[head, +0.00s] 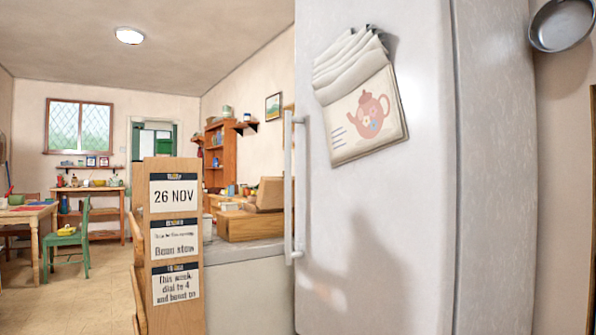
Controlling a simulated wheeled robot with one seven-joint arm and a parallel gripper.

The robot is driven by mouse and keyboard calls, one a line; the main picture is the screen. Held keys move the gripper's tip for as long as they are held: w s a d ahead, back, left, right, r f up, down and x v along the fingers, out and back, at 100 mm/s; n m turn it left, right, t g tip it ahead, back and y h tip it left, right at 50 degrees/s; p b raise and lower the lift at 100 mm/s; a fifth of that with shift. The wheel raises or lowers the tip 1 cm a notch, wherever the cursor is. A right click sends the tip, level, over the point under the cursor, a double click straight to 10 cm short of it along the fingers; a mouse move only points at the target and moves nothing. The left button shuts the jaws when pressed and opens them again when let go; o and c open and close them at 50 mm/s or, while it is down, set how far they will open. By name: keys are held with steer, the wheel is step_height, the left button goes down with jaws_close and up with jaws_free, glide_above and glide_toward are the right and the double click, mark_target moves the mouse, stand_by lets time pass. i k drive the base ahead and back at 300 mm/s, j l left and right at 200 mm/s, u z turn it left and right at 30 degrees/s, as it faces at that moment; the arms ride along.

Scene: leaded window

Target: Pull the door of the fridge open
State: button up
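The white fridge (494,180) fills the right half of the head view, close in front of me. Its door (385,215) faces me and looks shut, with no visible gap. A long vertical handle (289,187) runs along the door's left edge. A teapot-patterned holder with folded cloths or papers (368,120) hangs tilted on the door's upper part. A soft dark shadow lies on the lower door. My gripper is not in view, and the fridge's bottom is cut off.
A wooden board with notes (176,235) stands left of the fridge, before a counter (245,290) with wooden boxes (252,222). Floor (75,300) shows clear at lower left, near a table (30,213) and green chair (72,240). A pan (562,24) hangs right.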

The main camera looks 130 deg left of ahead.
mark_target(374, 255)
steer(key=u, duration=3.95)
